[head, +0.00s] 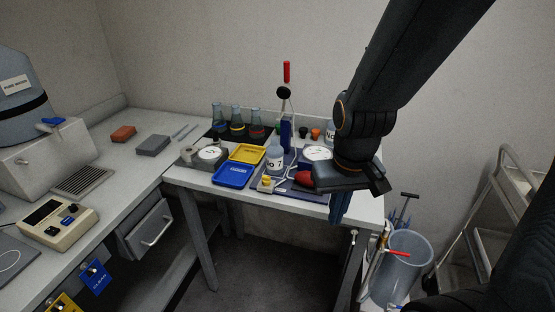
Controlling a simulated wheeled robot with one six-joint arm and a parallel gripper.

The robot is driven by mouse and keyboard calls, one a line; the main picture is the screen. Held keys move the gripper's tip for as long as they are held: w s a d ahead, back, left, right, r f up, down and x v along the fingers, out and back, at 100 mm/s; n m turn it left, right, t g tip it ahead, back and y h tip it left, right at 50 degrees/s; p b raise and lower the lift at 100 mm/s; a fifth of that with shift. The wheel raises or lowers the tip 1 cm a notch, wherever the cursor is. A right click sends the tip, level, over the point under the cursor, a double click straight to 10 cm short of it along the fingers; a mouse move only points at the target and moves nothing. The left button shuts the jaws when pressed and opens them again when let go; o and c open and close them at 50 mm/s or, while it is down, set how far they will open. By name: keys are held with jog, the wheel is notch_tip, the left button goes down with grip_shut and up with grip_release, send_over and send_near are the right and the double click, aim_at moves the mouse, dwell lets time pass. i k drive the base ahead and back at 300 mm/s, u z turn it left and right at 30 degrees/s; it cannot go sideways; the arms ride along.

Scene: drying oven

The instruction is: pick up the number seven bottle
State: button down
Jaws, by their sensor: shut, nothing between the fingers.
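A pale, translucent bottle (275,158) with a label that appears to read "No 7" stands upright near the middle of the white table, behind a blue tray. My gripper (340,212) hangs at the table's front right edge, to the right of this bottle and nearer the camera. Its fingers are together and point down, apart from the bottle. A second labelled bottle (330,132) stands farther back, partly hidden by my arm; its number is not readable.
A blue tray (233,175) and a yellow tray (247,153) lie left of the bottle. Several flasks (236,121) stand behind them. A red-bulbed item (304,178) lies between bottle and gripper. A bin (403,265) and a cart (505,210) stand at right.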

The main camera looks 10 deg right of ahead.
aim_at(275, 151)
jog(key=u, duration=0.45)
jog(key=k, duration=0.55)
jog(key=u, duration=0.85)
jog(key=i, duration=0.95)
jog(key=z, duration=0.8)
jog(key=i, duration=0.3)
jog(key=z, duration=0.2)
